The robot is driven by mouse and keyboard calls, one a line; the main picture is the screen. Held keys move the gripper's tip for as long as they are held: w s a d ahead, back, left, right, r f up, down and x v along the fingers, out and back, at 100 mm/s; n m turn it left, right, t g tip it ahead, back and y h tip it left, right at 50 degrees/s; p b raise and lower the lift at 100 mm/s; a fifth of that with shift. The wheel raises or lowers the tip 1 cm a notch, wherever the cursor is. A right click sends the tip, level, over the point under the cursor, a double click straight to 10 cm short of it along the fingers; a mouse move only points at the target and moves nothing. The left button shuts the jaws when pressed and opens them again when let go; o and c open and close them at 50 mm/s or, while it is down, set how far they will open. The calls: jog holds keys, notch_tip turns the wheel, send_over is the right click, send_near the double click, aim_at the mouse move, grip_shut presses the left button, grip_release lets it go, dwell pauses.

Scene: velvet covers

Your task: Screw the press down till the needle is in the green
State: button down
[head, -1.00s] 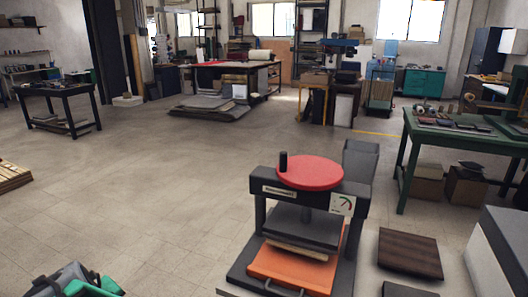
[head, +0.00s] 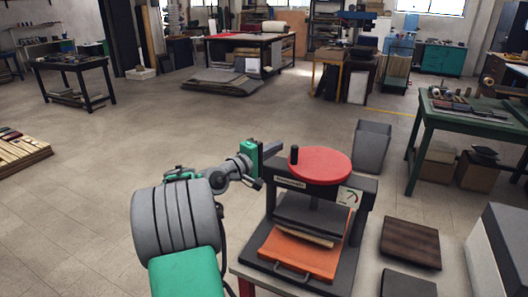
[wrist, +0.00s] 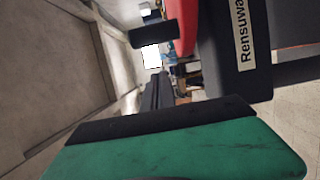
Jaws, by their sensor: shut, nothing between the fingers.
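The press stands on a small table in the head view, with a red round wheel (head: 320,166) on top and a black upright handle (head: 294,155) at the wheel's left edge. A white gauge (head: 350,196) is on its front right; the needle is too small to read. Below the dark plate, a light-coloured slab (head: 305,235) lies on an orange base tray (head: 298,255). My gripper (head: 274,147) is shut and empty, just left of the handle and apart from it. The wrist view shows the handle (wrist: 152,35), part of the red wheel (wrist: 181,32) and the nameplate (wrist: 243,30).
A grey bin (head: 372,148) stands behind the press on the right. A dark brown board (head: 410,243) lies right of it, near a white-sided block (head: 498,250). A green workbench (head: 475,118) is at the right. The floor to the left is open.

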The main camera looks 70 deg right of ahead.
jog(key=s, duration=0.1)
jog(key=s+a, duration=0.1)
jog(key=s, duration=0.1)
jog(key=shift+s+a, duration=0.15)
jog(key=shift+a, duration=0.2)
jog(key=shift+s+a+p, duration=0.15)
jog(key=shift+s+a, duration=0.1)
jog(key=shift+a, duration=0.25)
jog(key=shift+s+a+p, duration=0.15)
jog(key=shift+s+a, duration=0.1)
jog(key=shift+a, duration=0.2)
jog(key=shift+w, duration=0.1)
